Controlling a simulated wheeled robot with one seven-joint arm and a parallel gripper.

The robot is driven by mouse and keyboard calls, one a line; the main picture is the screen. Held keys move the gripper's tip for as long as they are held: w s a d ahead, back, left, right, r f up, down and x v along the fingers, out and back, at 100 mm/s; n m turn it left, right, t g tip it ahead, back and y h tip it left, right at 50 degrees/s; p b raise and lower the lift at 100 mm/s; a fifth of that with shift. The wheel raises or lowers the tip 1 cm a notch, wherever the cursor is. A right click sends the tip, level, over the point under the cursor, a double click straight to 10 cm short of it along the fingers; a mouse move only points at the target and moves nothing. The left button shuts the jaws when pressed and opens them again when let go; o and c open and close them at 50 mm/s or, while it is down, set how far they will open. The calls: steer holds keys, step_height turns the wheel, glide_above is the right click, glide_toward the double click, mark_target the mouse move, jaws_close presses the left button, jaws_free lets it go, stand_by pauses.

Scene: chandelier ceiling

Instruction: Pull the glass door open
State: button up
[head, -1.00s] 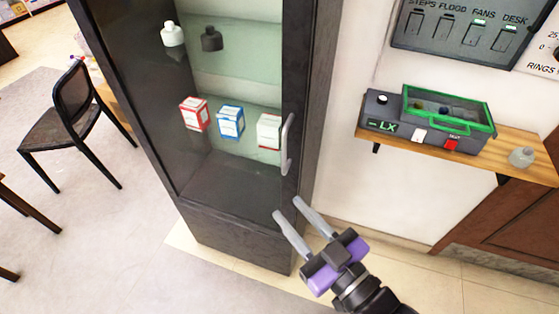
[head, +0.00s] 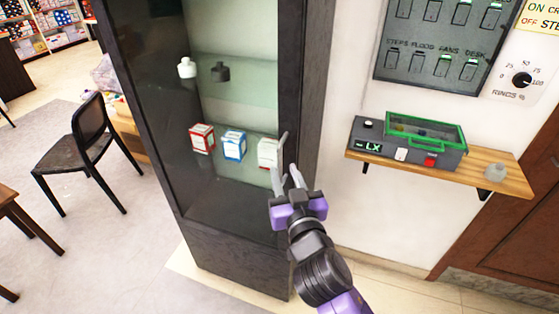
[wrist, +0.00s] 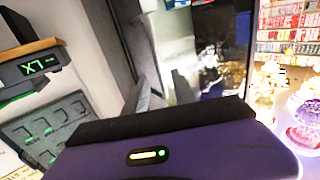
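The glass door (head: 232,190) is on the front of a tall dark cabinet and looks closed. Its pale vertical handle (head: 284,140) is on the right side of the door. My gripper (head: 285,170) is at the lower part of the handle in the head view, with its fingers pointing up and apart. The fingers overlap the handle's lower end in the picture. I cannot tell whether they touch it or stand around it. In the wrist view the two grey fingers (wrist: 160,92) show a gap between them, and the handle is not clear there.
Bottles and small boxes (head: 234,145) stand on shelves behind the glass. A black chair (head: 90,140) stands at left. Floor before the cabinet is clear at left.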

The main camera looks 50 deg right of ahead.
mark_target(281, 164)
steer(key=shift+p+x, duration=0.6)
steer(key=shift+x, duration=1.85)
jaws_close()
